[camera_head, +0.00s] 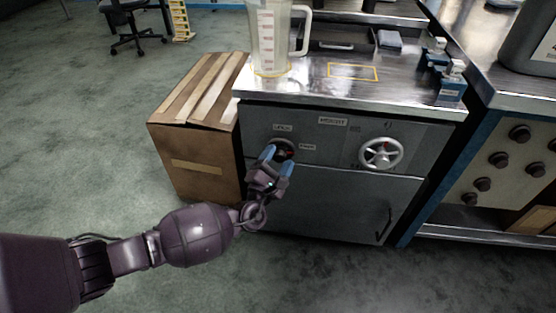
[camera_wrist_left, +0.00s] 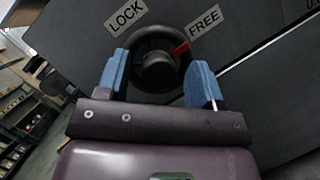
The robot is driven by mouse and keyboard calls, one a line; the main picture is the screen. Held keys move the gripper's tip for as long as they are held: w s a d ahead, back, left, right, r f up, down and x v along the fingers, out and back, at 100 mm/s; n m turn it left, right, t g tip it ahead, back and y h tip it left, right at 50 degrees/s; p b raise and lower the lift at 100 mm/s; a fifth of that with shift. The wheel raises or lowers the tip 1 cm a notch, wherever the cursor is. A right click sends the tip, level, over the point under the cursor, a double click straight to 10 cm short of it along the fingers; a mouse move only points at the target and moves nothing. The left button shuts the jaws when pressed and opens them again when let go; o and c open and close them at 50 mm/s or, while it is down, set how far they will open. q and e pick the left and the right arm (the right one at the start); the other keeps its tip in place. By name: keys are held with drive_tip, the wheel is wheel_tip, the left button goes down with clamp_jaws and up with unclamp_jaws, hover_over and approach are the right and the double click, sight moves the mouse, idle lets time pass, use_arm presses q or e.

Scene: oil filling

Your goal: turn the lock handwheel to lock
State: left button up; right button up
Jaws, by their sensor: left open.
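The lock handwheel is a small dark wheel (camera_wrist_left: 157,66) with a round hub and a red pointer (camera_wrist_left: 181,48), on the grey front panel. A LOCK label (camera_wrist_left: 126,16) sits at its upper left and a FREE label (camera_wrist_left: 204,22) at its upper right. The red pointer is on the FREE side. My left gripper (camera_wrist_left: 160,84) is open, its blue fingers on either side of the wheel. I cannot tell whether they touch it. In the head view my left gripper (camera_head: 272,159) covers part of the wheel (camera_head: 284,146). My right gripper is not in view.
A silver handwheel (camera_head: 381,153) is on the same panel to the right. A clear measuring jug (camera_head: 270,38) stands on the metal top above. A cardboard box (camera_head: 196,150) is close at the cabinet's left. A door handle (camera_head: 384,224) juts out below.

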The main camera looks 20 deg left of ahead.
use_arm(q)
drive_tip(key=c, duration=0.9)
drive_tip(key=shift+n, duration=0.6)
drive_tip(key=n+y, duration=0.1)
drive_tip(key=n, duration=0.1)
drive_tip(key=n+y, duration=0.2)
drive_tip(key=n, duration=0.1)
drive_tip(key=shift+d+f+t, duration=0.1)
drive_tip(key=shift+t, duration=0.3)
drive_tip(key=n+y, duration=0.1)
drive_tip(key=n, duration=0.2)
drive_tip(key=n+y, duration=0.2)
drive_tip(key=n, duration=0.2)
drive_tip(key=shift+y, duration=0.3)
drive_tip(key=n+g+y, duration=0.1)
drive_tip(key=n, duration=0.2)
drive_tip(key=n+y, duration=0.2)
drive_tip(key=n, duration=0.2)
drive_tip(key=shift+d+g, duration=0.1)
drive_tip(key=shift+g, duration=0.3)
drive_tip(key=shift+n+g+y, duration=0.5)
drive_tip(key=shift+n+y, duration=0.05)
drive_tip(key=shift+n, duration=0.8)
drive_tip(key=shift+n+g+y, duration=0.5)
drive_tip(key=shift+n+y, duration=0.05)
drive_tip(key=shift+n, duration=0.8)
